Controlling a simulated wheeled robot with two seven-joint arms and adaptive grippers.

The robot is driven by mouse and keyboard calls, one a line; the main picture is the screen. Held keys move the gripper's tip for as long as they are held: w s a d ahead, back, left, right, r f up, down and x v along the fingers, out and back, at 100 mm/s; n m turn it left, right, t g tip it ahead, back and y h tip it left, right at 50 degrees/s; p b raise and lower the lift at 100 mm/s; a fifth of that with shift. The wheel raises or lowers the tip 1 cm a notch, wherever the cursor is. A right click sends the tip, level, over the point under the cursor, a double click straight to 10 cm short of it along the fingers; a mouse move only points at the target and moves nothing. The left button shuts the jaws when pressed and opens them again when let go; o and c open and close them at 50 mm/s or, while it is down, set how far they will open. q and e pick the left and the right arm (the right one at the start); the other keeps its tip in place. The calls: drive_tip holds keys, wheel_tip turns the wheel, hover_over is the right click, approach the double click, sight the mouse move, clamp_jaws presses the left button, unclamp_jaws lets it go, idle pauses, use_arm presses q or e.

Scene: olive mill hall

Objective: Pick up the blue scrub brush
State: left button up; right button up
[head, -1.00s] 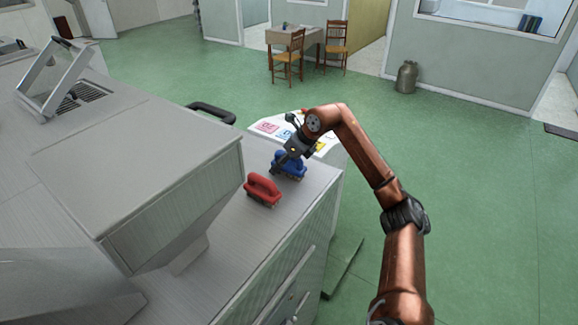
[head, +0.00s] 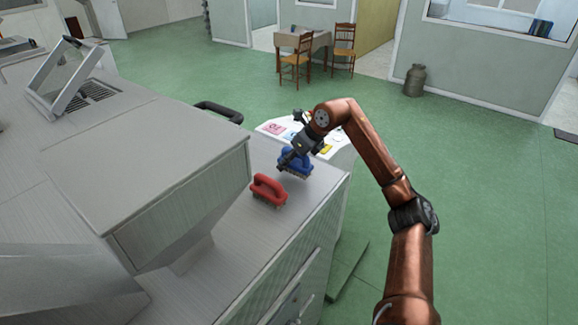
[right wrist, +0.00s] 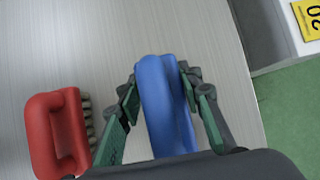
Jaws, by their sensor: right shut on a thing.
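The blue scrub brush (head: 297,164) is at the far right part of the grey metal worktop, and its blue body fills the middle of the right wrist view (right wrist: 166,105). My right gripper (head: 287,158) comes down on it from above, with one finger on each side of the blue body. In the right wrist view the right gripper (right wrist: 163,98) is shut on the brush. I cannot tell whether the bristles touch the worktop. My left gripper is not in view.
A red scrub brush (head: 268,190) stands on the worktop (head: 226,240), close beside the blue one. A big grey machine housing (head: 150,165) rises to the left. Green floor (head: 480,200) lies open to the right.

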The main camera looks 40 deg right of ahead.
drive_tip(key=s+a+r+b, duration=0.4)
drive_tip(key=s+a+r, duration=0.1)
drive_tip(key=s+r, duration=0.6)
drive_tip(key=shift+s+r, duration=0.2)
drive_tip(key=shift+s, duration=0.8)
drive_tip(key=shift+a, duration=0.1)
drive_tip(key=o, duration=0.6)
drive_tip(key=c, duration=0.4)
